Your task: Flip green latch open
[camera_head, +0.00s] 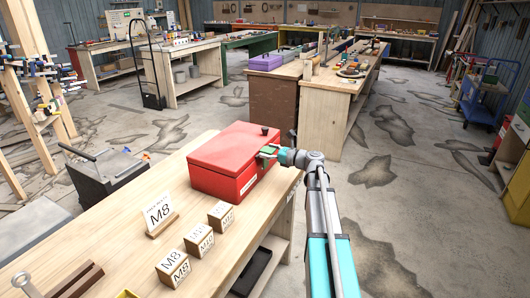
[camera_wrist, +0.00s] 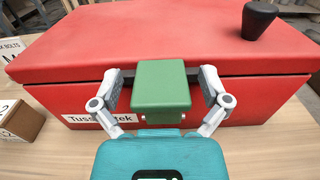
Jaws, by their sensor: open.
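A red box (camera_head: 225,162) with a closed lid stands on the wooden workbench; it fills much of the wrist view (camera_wrist: 60,60). The green latch (camera_wrist: 160,86) is on the front of the box, at the seam below the lid. In the head view the latch (camera_head: 268,150) shows small beside my gripper. My gripper (camera_wrist: 160,80) is open, with one finger on each side of the latch. I cannot tell whether the fingers touch it. A black knob (camera_wrist: 258,18) stands on the lid at the right.
A block (camera_wrist: 20,121) also shows at the left in the wrist view. Another bench (camera_head: 325,105) stands behind. Open floor lies to the right.

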